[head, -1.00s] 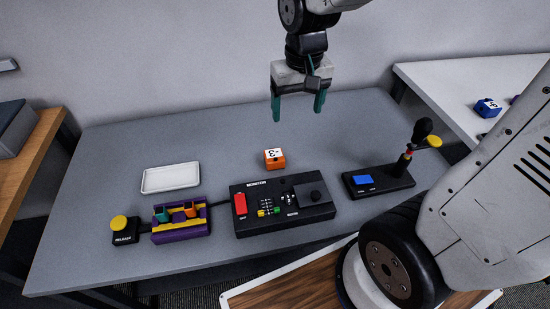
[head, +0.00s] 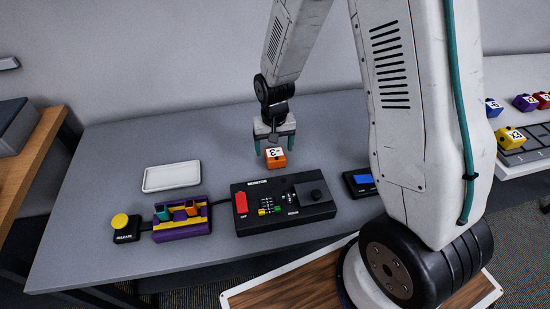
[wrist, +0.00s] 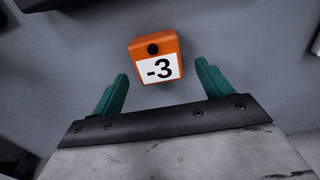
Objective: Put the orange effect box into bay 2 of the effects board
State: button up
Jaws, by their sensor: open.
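The orange effect box (head: 275,159) stands on the grey table behind the black monitor unit. In the wrist view the orange box (wrist: 155,48) shows a white label reading -3 and a black knob. My gripper (head: 275,151) is open right above and behind the box in the head view. In the wrist view its two teal fingers (wrist: 160,88) are spread, with the box just ahead of the gap between them and nothing held. The effects board (head: 518,153) is partly in view on the white table at the right; my arm hides part of that area, and I cannot read its bays.
The black monitor unit (head: 284,202) with a red switch lies just in front of the box. A white tray (head: 172,177), a purple and yellow holder (head: 181,222) and a yellow release button (head: 121,224) stand left. Yellow (head: 509,138), purple (head: 524,102) and blue (head: 492,107) boxes are at right.

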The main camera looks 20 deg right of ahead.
aim_at(274, 152)
notch_tip(274, 152, down, 3)
jog(key=shift+s+f, duration=0.1)
jog(key=c, duration=1.2)
jog(key=shift+c, duration=0.2)
